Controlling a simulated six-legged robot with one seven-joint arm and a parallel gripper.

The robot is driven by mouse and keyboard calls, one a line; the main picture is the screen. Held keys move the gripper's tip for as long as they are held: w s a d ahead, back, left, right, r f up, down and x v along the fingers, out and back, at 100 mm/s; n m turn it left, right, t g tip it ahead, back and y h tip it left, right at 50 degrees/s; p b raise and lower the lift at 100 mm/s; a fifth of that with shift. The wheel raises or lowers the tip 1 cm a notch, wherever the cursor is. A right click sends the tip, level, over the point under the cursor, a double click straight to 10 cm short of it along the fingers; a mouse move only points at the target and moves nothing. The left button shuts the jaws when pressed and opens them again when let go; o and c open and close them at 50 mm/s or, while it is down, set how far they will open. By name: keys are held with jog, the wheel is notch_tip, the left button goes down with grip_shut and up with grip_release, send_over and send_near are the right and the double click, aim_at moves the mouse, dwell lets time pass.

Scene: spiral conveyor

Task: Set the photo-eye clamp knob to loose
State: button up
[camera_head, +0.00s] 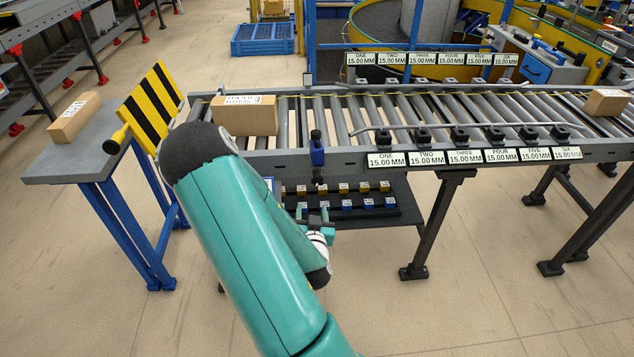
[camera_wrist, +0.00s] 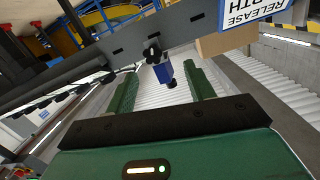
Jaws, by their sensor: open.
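The photo-eye (camera_head: 316,154) is a small blue block with a black top, on the near rail of the roller conveyor. In the wrist view the blue block (camera_wrist: 164,73) hangs beside the grey rail, and a black lobed knob (camera_wrist: 151,53) sits at its mount. I cannot tell whether the knob is tight or loose. My gripper (camera_head: 313,210) is open and empty, below and in front of the photo-eye in the head view. In the wrist view its two green fingers (camera_wrist: 160,70) point toward the block and knob, apart from them.
A dark shelf with yellow and blue blocks (camera_head: 347,205) lies under the conveyor rail (camera_head: 345,160), close to my gripper. A cardboard box (camera_head: 245,115) stands on the rollers. A striped yellow-black plate (camera_head: 152,105) and side table (camera_head: 60,165) stand left. Floor at front right is free.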

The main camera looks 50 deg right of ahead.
aim_at(318, 182)
jog(key=shift+n+t+h, duration=0.3)
jog(key=shift+n+t, duration=0.3)
jog(key=shift+t, duration=0.1)
jog(key=x, duration=0.4)
jog(key=s+d+x, duration=0.1)
jog(key=x, duration=0.3)
jog(key=s+x, duration=0.1)
jog(key=x, duration=0.3)
jog(key=shift+w+d, duration=0.2)
jog(key=shift+d, duration=0.35)
jog(key=shift+c, duration=0.3)
jog(key=c, duration=0.9)
